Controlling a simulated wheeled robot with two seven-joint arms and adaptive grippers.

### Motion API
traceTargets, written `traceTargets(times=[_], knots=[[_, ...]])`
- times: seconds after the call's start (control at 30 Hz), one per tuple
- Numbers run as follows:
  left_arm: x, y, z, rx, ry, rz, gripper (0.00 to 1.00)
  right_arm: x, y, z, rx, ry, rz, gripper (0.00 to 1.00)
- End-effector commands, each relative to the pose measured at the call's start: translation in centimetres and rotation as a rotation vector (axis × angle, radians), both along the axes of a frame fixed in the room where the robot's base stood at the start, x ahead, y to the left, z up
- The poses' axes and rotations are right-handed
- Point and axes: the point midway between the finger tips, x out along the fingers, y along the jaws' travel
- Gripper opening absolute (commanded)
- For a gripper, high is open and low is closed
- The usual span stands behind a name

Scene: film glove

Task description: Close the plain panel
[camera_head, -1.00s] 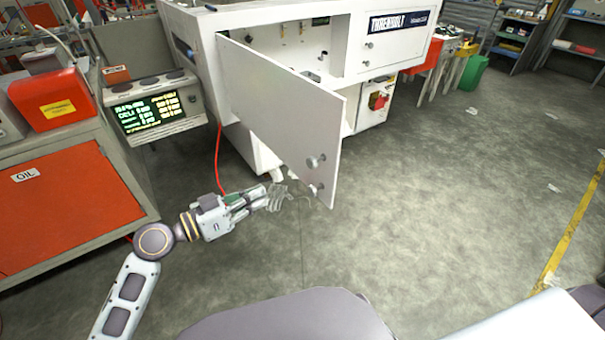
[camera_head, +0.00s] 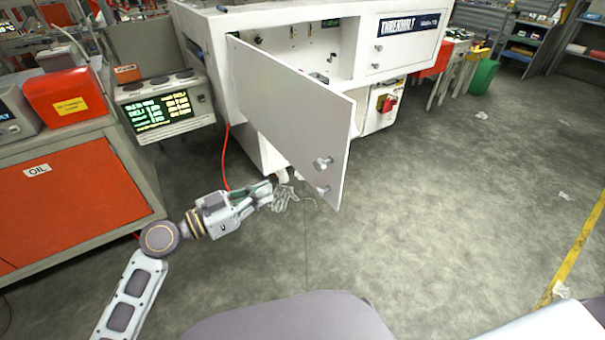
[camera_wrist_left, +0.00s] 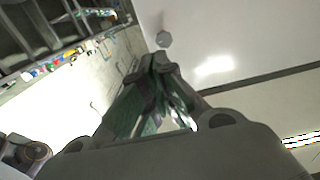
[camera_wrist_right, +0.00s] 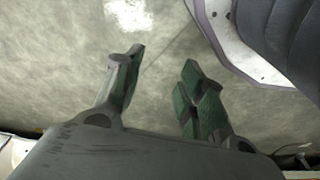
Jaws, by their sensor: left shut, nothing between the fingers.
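The plain panel (camera_head: 285,115) is a flat white door on the white machine. It stands swung out, with the cabinet opening visible behind it. Two round metal knobs (camera_head: 323,163) sit near its free edge. My left gripper (camera_head: 285,194) is shut and empty, just left of the panel's lower free corner; I cannot tell whether it touches. Clear wrinkled film shows around its fingertips. In the left wrist view, the shut fingers (camera_wrist_left: 163,70) point toward the white panel surface (camera_wrist_left: 235,35) and a knob (camera_wrist_left: 163,40). My right gripper (camera_wrist_right: 160,68) is open and empty above the floor.
The white machine (camera_head: 205,45) has a second, shut door (camera_head: 400,45) to the right. A red cabinet marked OIL (camera_head: 75,205) and a display unit (camera_head: 160,110) stand at left. A red hose (camera_head: 225,160) hangs beneath the machine. Open floor (camera_head: 430,220) lies to the right.

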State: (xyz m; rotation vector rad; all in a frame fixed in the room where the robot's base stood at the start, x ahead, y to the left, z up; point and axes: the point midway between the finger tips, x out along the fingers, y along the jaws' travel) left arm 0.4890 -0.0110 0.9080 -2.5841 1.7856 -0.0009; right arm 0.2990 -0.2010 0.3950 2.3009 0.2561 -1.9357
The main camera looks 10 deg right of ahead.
Motion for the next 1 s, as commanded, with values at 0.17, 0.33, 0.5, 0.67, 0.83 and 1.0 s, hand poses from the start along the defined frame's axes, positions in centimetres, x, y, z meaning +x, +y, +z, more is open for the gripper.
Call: traceTargets(times=[0.17, 0.33, 0.5, 0.67, 0.83, 1.0], knots=[[0.2, -0.4, 0.0, -0.001, 0.001, 0.000, 0.00, -0.1, -0.1, -0.2, -0.001, 0.000, 0.000, 0.40], [0.6, -1.6, 0.1, -0.002, 0.000, -0.001, 0.00, -0.1, -0.1, -0.5, -0.001, -0.005, -0.001, 0.40], [1.2, -3.2, 0.1, -0.002, 0.000, -0.001, 0.00, -0.2, -0.3, -1.1, -0.002, -0.010, -0.002, 0.40], [1.8, -4.8, 0.2, -0.002, 0.000, -0.001, 0.00, -0.3, -0.5, -1.8, -0.004, -0.014, -0.003, 0.40], [2.4, -6.4, 0.1, -0.003, 0.001, 0.000, 0.00, -0.5, -0.7, -2.6, -0.007, -0.016, -0.004, 0.40], [3.1, -8.0, 0.1, -0.003, 0.001, 0.000, 0.00, -0.9, -1.0, -3.2, -0.009, -0.015, -0.005, 0.40]])
